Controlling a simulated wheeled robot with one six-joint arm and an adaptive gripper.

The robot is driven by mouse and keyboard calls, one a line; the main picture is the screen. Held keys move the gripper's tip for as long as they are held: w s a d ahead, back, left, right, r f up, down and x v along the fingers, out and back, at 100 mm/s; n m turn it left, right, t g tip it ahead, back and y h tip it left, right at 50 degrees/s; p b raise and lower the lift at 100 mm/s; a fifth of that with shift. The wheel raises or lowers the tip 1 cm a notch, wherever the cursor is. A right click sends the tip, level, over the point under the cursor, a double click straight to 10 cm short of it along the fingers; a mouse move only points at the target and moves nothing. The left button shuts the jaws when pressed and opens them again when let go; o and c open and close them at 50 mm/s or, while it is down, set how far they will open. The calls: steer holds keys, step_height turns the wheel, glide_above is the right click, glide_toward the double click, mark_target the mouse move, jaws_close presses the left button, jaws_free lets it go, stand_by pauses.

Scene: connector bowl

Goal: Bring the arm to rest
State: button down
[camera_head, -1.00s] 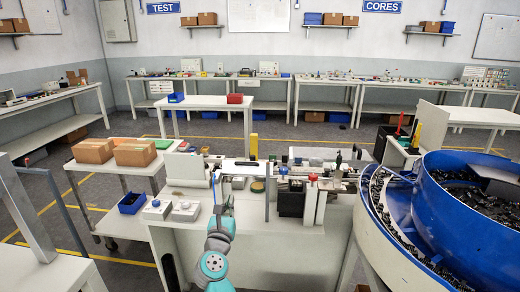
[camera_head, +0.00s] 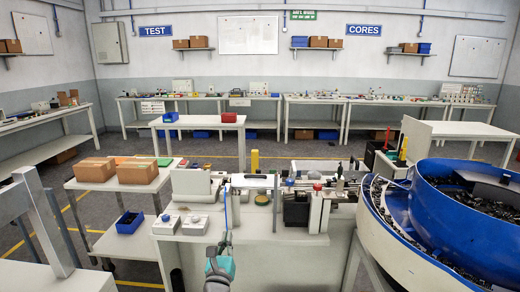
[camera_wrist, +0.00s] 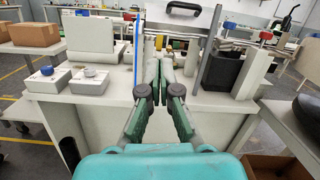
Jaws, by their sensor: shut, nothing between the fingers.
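My gripper (camera_head: 227,238) is at the bottom centre of the head view, in front of the near edge of the white workbench (camera_head: 290,250). In the wrist view its two dark green fingers (camera_wrist: 163,72) are together and empty. They point toward the bench and its fixtures. Whether the fingertips clear the bench edge is hard to judge. Only the end of my teal arm shows in the head view.
The bench carries a blue upright strip (camera_wrist: 137,50), a black block (camera_head: 296,212) and two button boxes (camera_head: 194,224). A blue bowl feeder (camera_head: 470,225) stands at right. Cardboard boxes (camera_head: 137,171) sit on a side table at left. Floor shows beyond.

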steer(key=s+d+f+n, duration=0.7)
steer(key=s+d+f, duration=0.4)
steer(key=s+d, duration=0.15)
steer(key=s+d+f+n, duration=0.3)
steer(key=s+d+n, duration=0.2)
steer(key=s, duration=0.4)
steer(key=s+d+f+n, duration=0.3)
steer(key=s+d+n, duration=0.2)
steer(key=s, duration=0.3)
steer(key=s+d+r+n+g, duration=0.1)
steer(key=s+d+r+n, duration=0.1)
steer(key=s+n, duration=0.4)
steer(key=s+d+r+n+g, duration=0.2)
steer(key=s+n, duration=0.4)
steer(key=s, duration=1)
steer(key=s+d+r+n+g+y, duration=0.1)
steer(key=s+d+r+n+g, duration=0.1)
steer(key=s+n, duration=0.4)
steer(key=f+v, duration=0.1)
steer(key=v, duration=0.4)
steer(key=shift+s, duration=0.2)
steer(key=shift+d, duration=0.1)
